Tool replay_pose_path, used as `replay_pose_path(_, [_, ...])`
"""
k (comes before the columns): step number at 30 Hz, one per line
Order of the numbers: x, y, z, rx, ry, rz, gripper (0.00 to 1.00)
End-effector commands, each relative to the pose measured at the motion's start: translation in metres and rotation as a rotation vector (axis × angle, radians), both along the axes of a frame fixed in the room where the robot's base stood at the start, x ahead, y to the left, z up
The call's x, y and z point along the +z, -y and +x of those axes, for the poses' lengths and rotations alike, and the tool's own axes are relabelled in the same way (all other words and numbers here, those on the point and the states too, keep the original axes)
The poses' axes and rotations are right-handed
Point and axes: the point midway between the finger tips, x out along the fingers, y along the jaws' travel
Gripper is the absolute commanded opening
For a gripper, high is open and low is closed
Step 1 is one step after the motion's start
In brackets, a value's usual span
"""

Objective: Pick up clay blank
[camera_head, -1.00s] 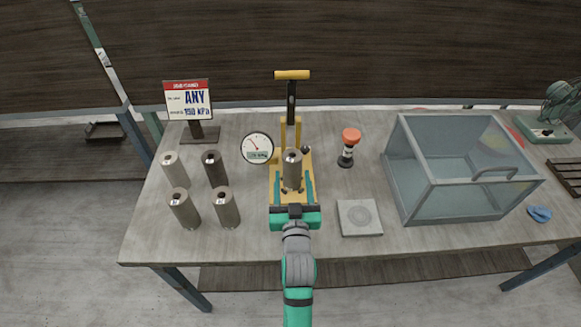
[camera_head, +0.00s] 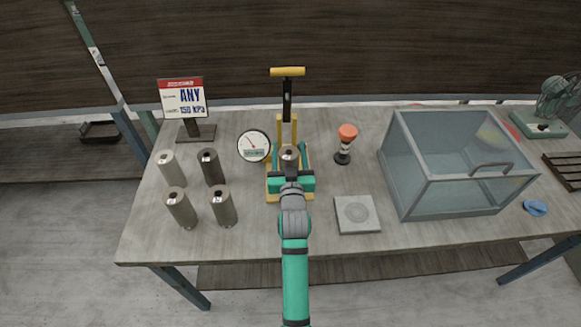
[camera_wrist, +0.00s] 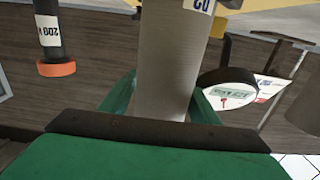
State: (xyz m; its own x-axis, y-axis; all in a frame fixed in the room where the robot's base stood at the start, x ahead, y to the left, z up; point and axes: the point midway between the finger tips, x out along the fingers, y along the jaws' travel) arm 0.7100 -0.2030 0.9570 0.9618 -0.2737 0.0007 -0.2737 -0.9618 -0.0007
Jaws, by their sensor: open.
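A grey-brown cylindrical clay blank (camera_head: 289,158) stands upright in the yellow press-like stand (camera_head: 272,190) at the middle of the bench. My gripper (camera_head: 289,165) is open, with a finger on each side of this blank. In the wrist view the blank (camera_wrist: 170,65) rises between my two green fingers (camera_wrist: 162,100), with a label near its end. Whether the fingers touch it cannot be told. My gripper hides its lower part in the head view. Several similar cylinders (camera_head: 181,208) stand at the left of the bench, one darker (camera_head: 211,167).
A round gauge (camera_head: 254,146) is close left of the stand, and a sign (camera_head: 184,98) is behind the cylinders. Bare bench lies in front.

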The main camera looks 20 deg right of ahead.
Motion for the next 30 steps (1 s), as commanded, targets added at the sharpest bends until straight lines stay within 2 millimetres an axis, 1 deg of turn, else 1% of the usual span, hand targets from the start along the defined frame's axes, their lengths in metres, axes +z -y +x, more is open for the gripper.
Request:
replay_pose_path(6, [-0.001, 0.000, 0.001, 0.000, -0.001, 0.000, 0.56])
replay_pose_path(7, [-0.001, 0.001, 0.001, -0.001, -0.001, 0.000, 0.53])
replay_pose_path(13, [-0.001, 0.002, 0.000, -0.003, -0.001, -0.001, 0.06])
replay_pose_path(20, [0.001, 0.003, 0.000, -0.004, 0.002, -0.002, 0.05])
replay_pose_path(23, [0.006, 0.003, 0.000, -0.003, 0.003, -0.002, 0.05])
replay_pose_path(26, [0.016, 0.002, 0.000, -0.003, 0.005, -0.002, 0.05])
replay_pose_path(29, [0.034, 0.002, 0.001, -0.002, 0.007, -0.004, 0.05])
replay_pose_path(30, [0.040, 0.002, -0.005, -0.004, 0.005, -0.003, 0.05])
